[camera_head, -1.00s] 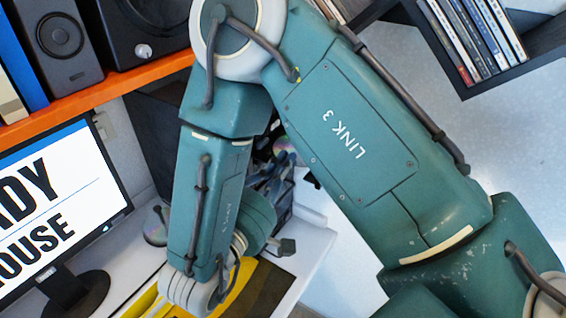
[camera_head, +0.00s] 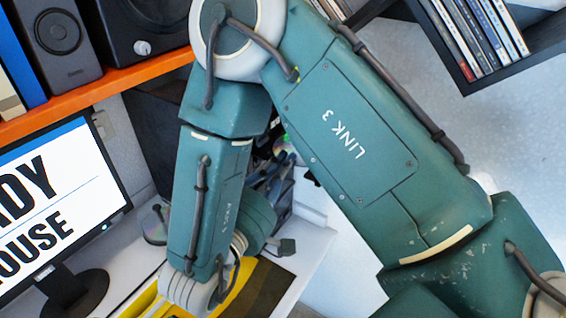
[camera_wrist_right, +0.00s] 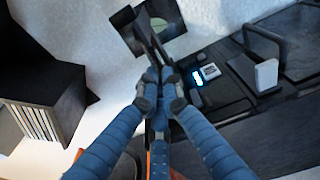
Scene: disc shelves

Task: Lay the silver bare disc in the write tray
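My right arm fills the middle of the head view and hides much of the desk. My right gripper (camera_wrist_right: 160,78) has blue fingers drawn closely together in the right wrist view; it shows partly behind the arm in the head view (camera_head: 276,178). My left gripper is out of view.
A black device with a lit blue display (camera_wrist_right: 197,79) stands right of the fingers. A dark shelf (camera_wrist_right: 38,75) with cases is at the left there.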

